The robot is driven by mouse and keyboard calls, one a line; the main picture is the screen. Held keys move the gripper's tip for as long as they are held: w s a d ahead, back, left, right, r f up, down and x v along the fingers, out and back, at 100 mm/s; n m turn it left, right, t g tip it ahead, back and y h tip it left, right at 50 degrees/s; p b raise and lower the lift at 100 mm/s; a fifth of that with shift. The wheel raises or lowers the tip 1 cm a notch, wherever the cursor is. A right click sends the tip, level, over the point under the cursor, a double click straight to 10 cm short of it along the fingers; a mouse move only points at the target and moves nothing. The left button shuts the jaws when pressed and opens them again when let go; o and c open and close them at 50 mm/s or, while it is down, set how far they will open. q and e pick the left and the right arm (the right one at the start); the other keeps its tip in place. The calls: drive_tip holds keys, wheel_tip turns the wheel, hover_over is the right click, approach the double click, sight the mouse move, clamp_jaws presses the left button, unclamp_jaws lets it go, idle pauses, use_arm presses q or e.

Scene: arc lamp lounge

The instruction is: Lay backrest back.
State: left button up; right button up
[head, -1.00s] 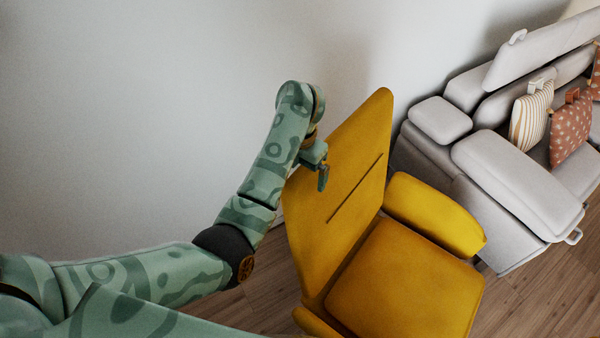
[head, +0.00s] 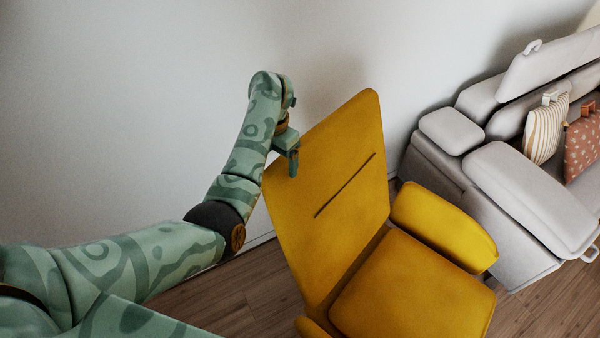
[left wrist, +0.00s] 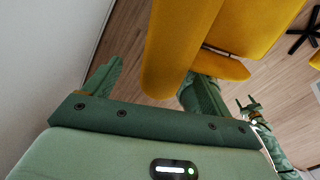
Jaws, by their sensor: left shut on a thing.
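A mustard-yellow armchair stands in the middle right of the head view, with its seat (head: 415,290) low and its backrest (head: 350,220) leaning back toward the wall. The backrest has a dark slot across its face. My left gripper (head: 291,160) is at the backrest's upper left edge. In the left wrist view its two fingers (left wrist: 152,85) stand either side of the yellow backrest edge (left wrist: 178,50), shut on it. My right gripper (left wrist: 249,106) shows small at the right of the left wrist view; its jaw state is unclear.
A grey sofa (head: 435,175) with a striped cushion (head: 546,130) and a rust cushion (head: 582,145) stands right of the armchair. A plain pale wall (head: 150,110) rises behind. Wooden floor (head: 245,300) shows bare left of the chair.

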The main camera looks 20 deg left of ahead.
use_arm(q)
drive_tip(key=w+a+f+b, duration=0.1)
drive_tip(key=a, duration=0.1)
drive_tip(key=w+a+f+b, duration=0.1)
drive_tip(key=a+f+b, duration=0.1)
drive_tip(key=a, duration=0.1)
drive_tip(key=w+a+f+b, duration=0.1)
drive_tip(key=a, duration=0.2)
drive_tip(key=shift+f+b, duration=0.35)
drive_tip(key=c, duration=0.3)
drive_tip(key=shift+w+a, duration=0.25)
drive_tip(key=shift+a, duration=0.2)
drive_tip(key=shift+c, duration=0.3)
drive_tip(key=shift+d, duration=0.1)
drive_tip(key=o, duration=1.6)
drive_tip(key=shift+d, duration=0.15)
drive_tip(key=shift+w, duration=0.1)
drive_tip(key=shift+w+a+r, duration=0.1)
drive_tip(key=shift+a, duration=0.1)
